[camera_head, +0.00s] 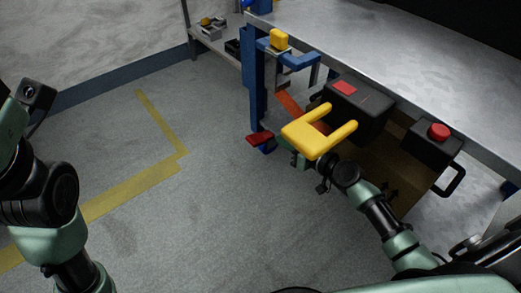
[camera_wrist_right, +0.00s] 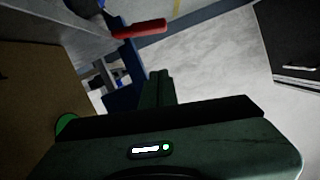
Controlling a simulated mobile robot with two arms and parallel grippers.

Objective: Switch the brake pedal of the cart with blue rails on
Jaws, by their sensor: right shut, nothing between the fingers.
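The cart's blue rails (camera_head: 255,85) stand at the left end of the metal-topped cart. A red brake pedal (camera_head: 260,138) sticks out low beside the blue post, above the floor; in the right wrist view the red pedal (camera_wrist_right: 139,28) lies beyond my fingertips, slightly left. My right gripper (camera_head: 284,142) is partly hidden behind a yellow fork-shaped part. In the right wrist view its fingers (camera_wrist_right: 159,74) are together and empty, pointing toward the pedal, with a gap in that view; I cannot tell the depth. My left arm shows at the left edge, but its fingers do not.
The yellow fork-shaped part (camera_head: 318,133) lies over my right wrist. A black box with a red top patch (camera_head: 345,88) and a red button (camera_head: 439,131) sit along the cart edge. A shelf (camera_head: 214,40) stands behind. The floor (camera_head: 190,220) at left is clear.

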